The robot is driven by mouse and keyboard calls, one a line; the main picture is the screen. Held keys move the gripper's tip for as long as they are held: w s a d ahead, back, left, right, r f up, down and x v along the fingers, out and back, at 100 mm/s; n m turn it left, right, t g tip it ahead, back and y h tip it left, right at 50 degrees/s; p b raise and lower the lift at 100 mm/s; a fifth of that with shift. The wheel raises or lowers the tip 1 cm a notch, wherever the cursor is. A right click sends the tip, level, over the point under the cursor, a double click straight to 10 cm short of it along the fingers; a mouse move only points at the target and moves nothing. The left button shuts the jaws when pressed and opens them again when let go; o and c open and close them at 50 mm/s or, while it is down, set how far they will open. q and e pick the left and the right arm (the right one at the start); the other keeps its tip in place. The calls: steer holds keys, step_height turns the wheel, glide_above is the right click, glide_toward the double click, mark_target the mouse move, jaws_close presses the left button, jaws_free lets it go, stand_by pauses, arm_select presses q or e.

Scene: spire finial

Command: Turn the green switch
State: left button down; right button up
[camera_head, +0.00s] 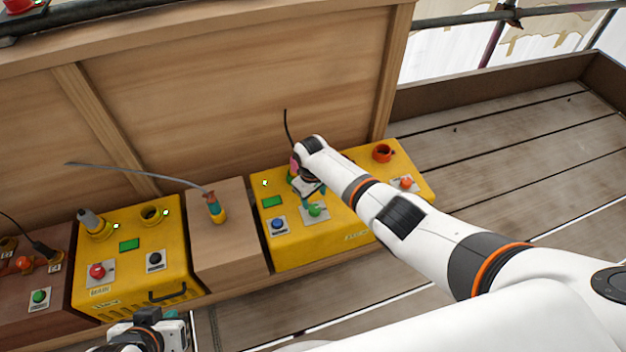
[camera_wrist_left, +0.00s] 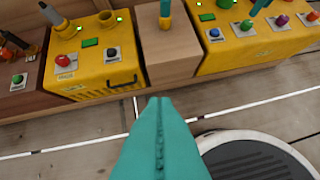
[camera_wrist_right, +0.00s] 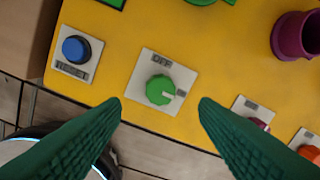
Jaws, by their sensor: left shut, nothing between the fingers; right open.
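The green switch (camera_head: 315,210) is a round green knob on a pale square plate on the right yellow box (camera_head: 350,238). In the right wrist view the knob (camera_wrist_right: 158,90) sits below a label that seems to read OFF, with another small label to its right. My right gripper (camera_wrist_right: 160,105) is open above it, its green fingertips on either side in the picture and the knob in plain view between them. Contact is not visible. In the left wrist view my left gripper (camera_wrist_left: 160,102) is shut and empty, in front of the boxes.
A blue RESET button (camera_wrist_right: 75,49) is left of the knob; a purple socket (camera_wrist_right: 298,35) and an orange knob (camera_wrist_right: 308,150) are to its right. A left yellow box (camera_head: 135,275) and a brown box with another green button (camera_head: 39,297) stand further left. A wooden block (camera_head: 225,240) lies between.

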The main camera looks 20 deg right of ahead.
mark_target(313, 210)
arm_select(q)
steer(key=s+g+p, duration=0.1)
steer(key=s, duration=0.1)
steer(key=s+a+g+p, duration=0.1)
steer(key=s+p, duration=0.1)
steer(key=shift+s+a+r+g+y, duration=0.2)
steer(key=shift+s+g+y, duration=0.1)
steer(key=shift+g, duration=0.1)
arm_select(e)
step_height(313, 210, up, 6)
steer(key=shift+a+f, duration=0.15)
steer(key=shift+f, duration=0.05)
steer(key=shift+s, duration=0.1)
